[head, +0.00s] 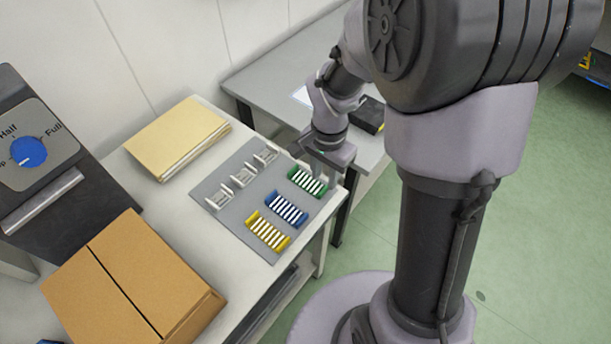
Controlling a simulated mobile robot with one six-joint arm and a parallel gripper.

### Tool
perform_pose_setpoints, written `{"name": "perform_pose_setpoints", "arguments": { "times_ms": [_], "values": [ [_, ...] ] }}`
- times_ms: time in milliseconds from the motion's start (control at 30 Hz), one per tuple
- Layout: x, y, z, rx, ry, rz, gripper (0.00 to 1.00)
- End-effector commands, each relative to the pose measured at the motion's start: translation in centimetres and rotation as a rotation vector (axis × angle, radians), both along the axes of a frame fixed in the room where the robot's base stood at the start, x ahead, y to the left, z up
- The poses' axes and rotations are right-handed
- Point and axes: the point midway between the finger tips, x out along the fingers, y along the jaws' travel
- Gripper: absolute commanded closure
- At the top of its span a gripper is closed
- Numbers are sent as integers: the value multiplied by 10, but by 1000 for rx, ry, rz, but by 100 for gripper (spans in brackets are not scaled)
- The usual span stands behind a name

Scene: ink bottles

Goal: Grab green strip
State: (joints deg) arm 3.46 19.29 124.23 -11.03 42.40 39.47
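The green strip (307,182), with white bars across it, lies on the grey mat (232,222) near the mat's right corner. A blue strip (286,209) and a yellow strip (267,232) lie in a row with it, nearer the front. My gripper (327,181) is over the table's right end, close beside the green strip on its right. Its fingers point down and are small in the picture. I cannot tell whether they touch the strip or how far apart they are.
Several white holders (243,174) stand along the mat's back left side. A stack of tan folders (177,135) lies behind. A cardboard box (134,283) and a dark panel with a blue dial (29,151) are at left. A second grey table (284,69) adjoins behind.

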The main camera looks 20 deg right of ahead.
Motion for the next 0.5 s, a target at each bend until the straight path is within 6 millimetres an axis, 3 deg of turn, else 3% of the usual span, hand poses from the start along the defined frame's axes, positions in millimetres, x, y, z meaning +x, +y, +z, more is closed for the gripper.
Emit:
{"name": "perform_pose_setpoints", "arguments": {
  "times_ms": [233,400,500],
  "values": [
    [2,0,-28,0,1,0,68],
    [5,0,-64,1,2,1,68],
    [5,0,-67,0,0,1,68]
  ]
}}
